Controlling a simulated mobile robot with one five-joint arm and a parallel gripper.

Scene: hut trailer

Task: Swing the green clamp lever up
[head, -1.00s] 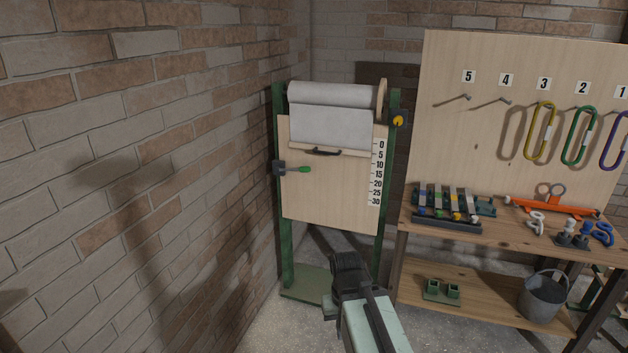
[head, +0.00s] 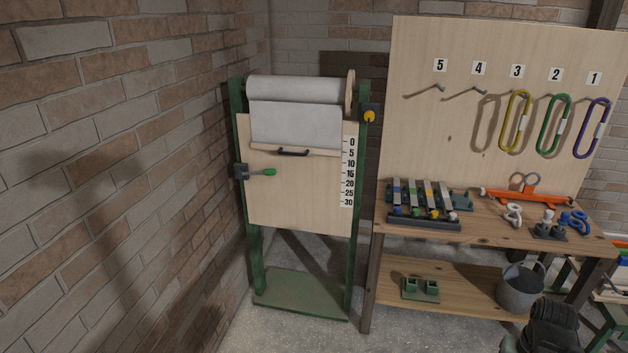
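The green clamp lever (head: 262,172) sticks out to the right from a dark clamp block (head: 240,171) on the left post of the green stand (head: 245,245). The lever lies about level, with its green tip over the wooden board (head: 290,195). My gripper (head: 553,328) is at the bottom right, in front of the workbench and well away from the lever. Its fingers are dark and cut off by the frame edge, so I cannot tell whether they are open or shut.
A brick wall (head: 120,170) stands close on the left. The workbench (head: 480,235) with tools is on the right, with a bucket (head: 520,288) below. Floor before the stand is clear.

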